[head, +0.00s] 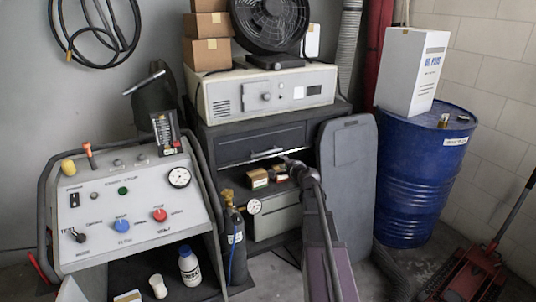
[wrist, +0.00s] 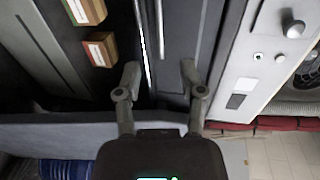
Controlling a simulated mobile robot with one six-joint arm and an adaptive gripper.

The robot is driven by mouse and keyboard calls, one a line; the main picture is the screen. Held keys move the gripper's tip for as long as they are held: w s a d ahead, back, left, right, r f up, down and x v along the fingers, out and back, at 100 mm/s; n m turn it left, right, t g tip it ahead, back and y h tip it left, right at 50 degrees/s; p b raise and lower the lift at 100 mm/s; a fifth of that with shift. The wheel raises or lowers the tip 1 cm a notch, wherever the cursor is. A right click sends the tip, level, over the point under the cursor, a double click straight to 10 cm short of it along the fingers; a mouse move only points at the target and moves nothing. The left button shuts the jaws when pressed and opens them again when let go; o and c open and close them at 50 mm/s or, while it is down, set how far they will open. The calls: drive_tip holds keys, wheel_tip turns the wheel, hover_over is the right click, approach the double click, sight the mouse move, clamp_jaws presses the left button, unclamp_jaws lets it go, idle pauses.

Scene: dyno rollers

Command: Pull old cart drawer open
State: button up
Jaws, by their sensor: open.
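The old cart (head: 335,107) is dark grey and stands against the back wall. Its drawer (head: 250,143) has a dark front, above an open shelf; a bright strip runs along its lower edge. I cannot tell whether it is fully closed. My gripper (head: 287,160) is at the lower right of the drawer front, partly hidden by my arm. In the wrist view, turned sideways, my gripper (wrist: 160,70) is open and empty. Its fingers lie on either side of the drawer's dark front (wrist: 172,30) and bright edge; contact cannot be told.
Small boxes (head: 257,178) sit on the shelf below the drawer. A grey panel (head: 348,165) stands at the cart's right, beside a blue drum (head: 415,180). A control console (head: 130,210) and a dark bottle (head: 235,245) stand left. A white device (head: 220,95) tops the cart.

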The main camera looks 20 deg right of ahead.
sight(268, 152)
drive_tip(key=shift+w, duration=0.1)
drive_tip(key=w+f+b, duration=0.1)
drive_tip(key=w, duration=0.3)
drive_tip(key=w+b, duration=0.1)
drive_tip(key=w, duration=0.4)
drive_tip(key=w+f, duration=0.1)
drive_tip(key=w, duration=0.3)
drive_tip(key=shift+w+a+f+b, duration=0.2)
drive_tip(key=shift+a+f+b, duration=0.1)
drive_tip(key=shift+f+b, duration=0.1)
clamp_jaws()
drive_tip(key=shift+d, duration=0.1)
